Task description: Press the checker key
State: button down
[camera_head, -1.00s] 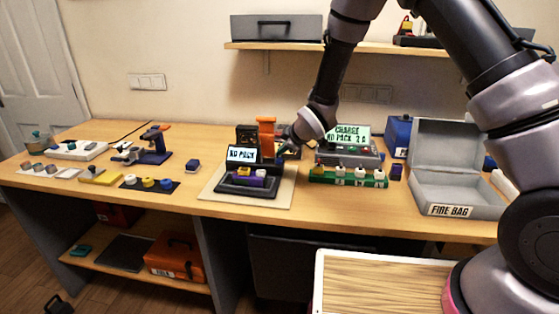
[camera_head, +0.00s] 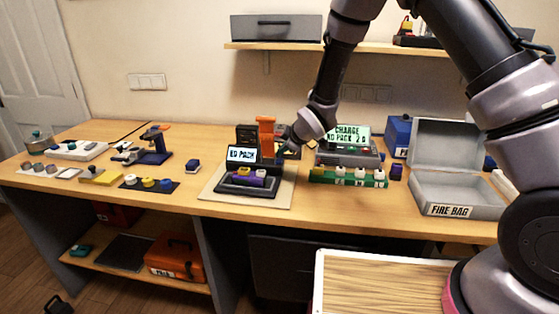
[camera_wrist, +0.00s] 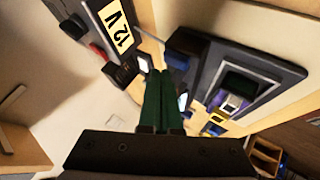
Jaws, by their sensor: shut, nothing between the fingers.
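The checker is a black device whose lit screen (camera_head: 242,155) reads NO PACK in the head view. Its black tray (camera_head: 233,188) holds a purple and yellow pack (camera_head: 246,178). My gripper (camera_head: 279,157) is at the right side of the checker, partly lost against dark parts there. In the wrist view its dark green fingers (camera_wrist: 161,74) are shut together and empty, close to dark housings. I cannot make out the checker key, or whether the fingertips touch it.
A charger with a green screen (camera_head: 348,134) stands right of my gripper, behind a green strip with white pieces (camera_head: 347,179). An orange upright part (camera_head: 266,135) stands behind the checker. An open grey fire bag box (camera_head: 455,203) is farther right.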

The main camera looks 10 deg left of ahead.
jog(key=shift+f, duration=0.4)
jog(key=shift+f, duration=0.5)
dwell(0.6)
jog(key=shift+r, duration=0.95)
notch_tip(320, 180, up, 5)
dwell(0.5)
dwell(0.5)
